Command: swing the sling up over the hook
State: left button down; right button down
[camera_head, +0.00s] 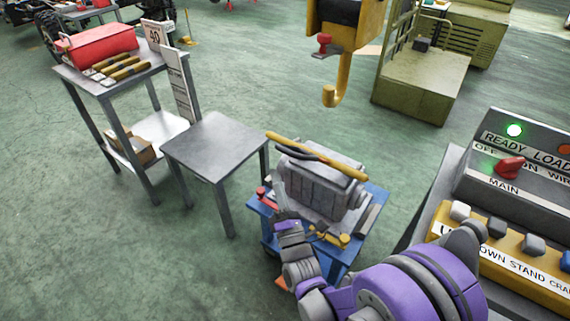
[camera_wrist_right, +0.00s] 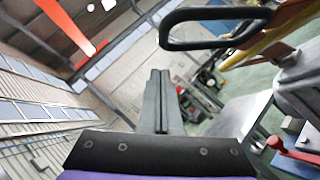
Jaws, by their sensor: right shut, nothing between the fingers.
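The yellow hook (camera_head: 330,96) hangs empty below the yellow hoist block (camera_head: 345,30), up and to the right of the grey motor (camera_head: 318,185). A yellow bar (camera_head: 340,166) lies across the motor's top, with a dark loop (camera_head: 300,151), apparently the sling, beside it. In the right wrist view the dark loop (camera_wrist_right: 213,12) is up and to the right of my fingers, apart from them. My right gripper (camera_head: 279,190) is shut and empty at the motor's left side; its closed fingers also show in the right wrist view (camera_wrist_right: 160,75). My left gripper is out of view.
The motor sits on a blue cart (camera_head: 373,192) with small tools. A bare grey table (camera_head: 215,147) stands left of it, and a bench with a red toolbox (camera_head: 100,45) behind. A control console (camera_head: 510,190) is at right. A green machine (camera_head: 425,85) stands beyond the hook.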

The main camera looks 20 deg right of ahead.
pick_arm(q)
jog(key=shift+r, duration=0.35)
pick_arm(e)
jog(key=shift+w+d+r, duration=0.4)
jog(key=shift+d+r, duration=0.2)
jog(key=shift+w+d+r, duration=0.4)
jog(key=shift+d+r, duration=0.15)
jog(key=shift+d, duration=0.05)
pick_arm(q)
jog(key=shift+p, duration=0.3)
